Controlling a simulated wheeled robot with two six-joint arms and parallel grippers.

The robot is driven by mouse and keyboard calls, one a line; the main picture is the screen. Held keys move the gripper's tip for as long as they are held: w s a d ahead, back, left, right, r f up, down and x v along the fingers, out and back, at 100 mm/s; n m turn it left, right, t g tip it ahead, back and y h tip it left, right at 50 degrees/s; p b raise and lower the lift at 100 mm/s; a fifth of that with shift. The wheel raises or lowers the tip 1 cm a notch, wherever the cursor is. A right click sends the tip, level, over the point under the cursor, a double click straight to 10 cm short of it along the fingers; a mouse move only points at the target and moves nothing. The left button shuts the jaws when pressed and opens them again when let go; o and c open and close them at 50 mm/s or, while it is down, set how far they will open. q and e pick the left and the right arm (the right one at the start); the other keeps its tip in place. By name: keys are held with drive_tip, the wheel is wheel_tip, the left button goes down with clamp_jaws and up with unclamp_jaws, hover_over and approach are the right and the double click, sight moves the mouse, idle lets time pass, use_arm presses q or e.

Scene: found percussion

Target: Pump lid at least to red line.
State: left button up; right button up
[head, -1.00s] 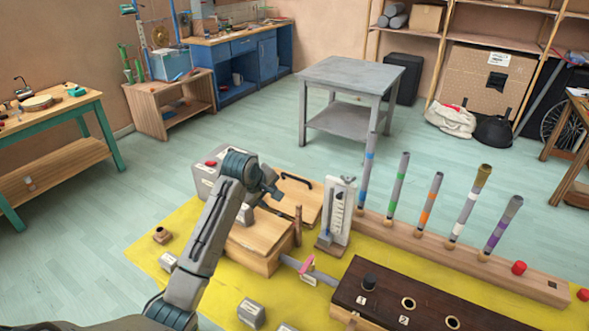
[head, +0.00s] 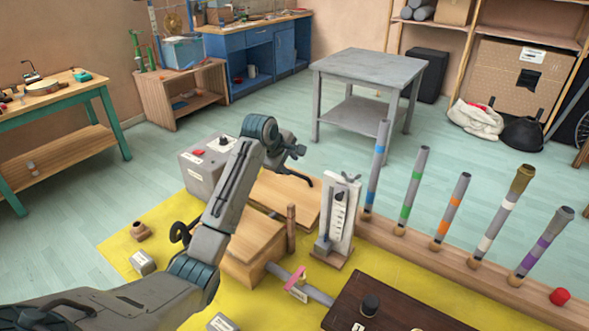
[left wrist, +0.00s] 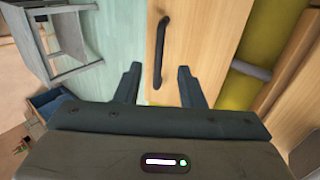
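A pale wooden lid panel (head: 272,191) with a dark curved handle (head: 298,177) lies behind a wooden box (head: 252,246) on the yellow mat. My left gripper (head: 298,152) is above the lid's far side. In the left wrist view the handle (left wrist: 159,50) shows beyond and between my two spread fingertips (left wrist: 158,78), on the wooden lid (left wrist: 200,38). The gripper is open and holds nothing. A white upright gauge (head: 341,212) stands right of the box; its marks are too small to read, and I cannot make out a red line. My right gripper is out of view.
A grey box with a red button (head: 199,153) stands left of the lid. A wooden rail with several colour-banded tubes (head: 450,267) is at the right. A grey pipe with a pink clip (head: 297,281) and a dark wooden block (head: 350,302) are in front.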

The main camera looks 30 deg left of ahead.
sight(300, 176)
use_arm(q)
drive_tip(key=p+x, duration=0.1)
drive_tip(key=x, duration=1)
drive_tip(key=shift+w+f, duration=0.1)
drive_tip(key=shift+f, duration=0.05)
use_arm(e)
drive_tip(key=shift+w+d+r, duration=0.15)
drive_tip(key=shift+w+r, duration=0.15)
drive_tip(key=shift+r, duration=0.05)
use_arm(q)
clamp_jaws()
drive_tip(key=shift+f, duration=0.1)
drive_tip(key=shift+x, duration=0.8)
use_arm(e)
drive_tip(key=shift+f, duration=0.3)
